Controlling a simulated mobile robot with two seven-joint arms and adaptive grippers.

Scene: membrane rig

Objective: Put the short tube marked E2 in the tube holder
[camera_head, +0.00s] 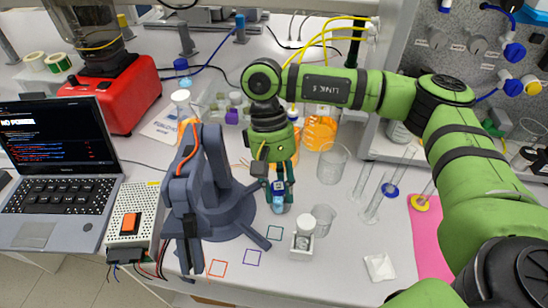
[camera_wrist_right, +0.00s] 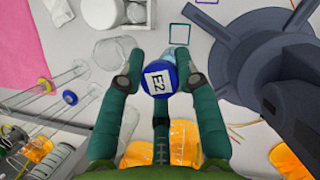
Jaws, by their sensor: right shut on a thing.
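The short tube marked E2 (camera_head: 278,204) has a blue cap with a white label, and its body is pale blue. In the right wrist view the cap (camera_wrist_right: 172,70) faces the camera and the E2 label reads clearly. My right gripper (camera_head: 278,190) is shut on the tube, one green finger on either side, and holds it upright at the front of the bench. Whether the tube's lower end touches the bench is unclear. I cannot tell which object is the tube holder. My left gripper is not in view.
A dark grey stand (camera_head: 225,208) with a wide base is close left of the gripper. A small beaker (camera_head: 323,218) and a larger one (camera_head: 332,163) stand to the right. Coloured square outlines, including a purple one (camera_head: 252,258), mark the front bench. A laptop (camera_head: 60,165) is far left.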

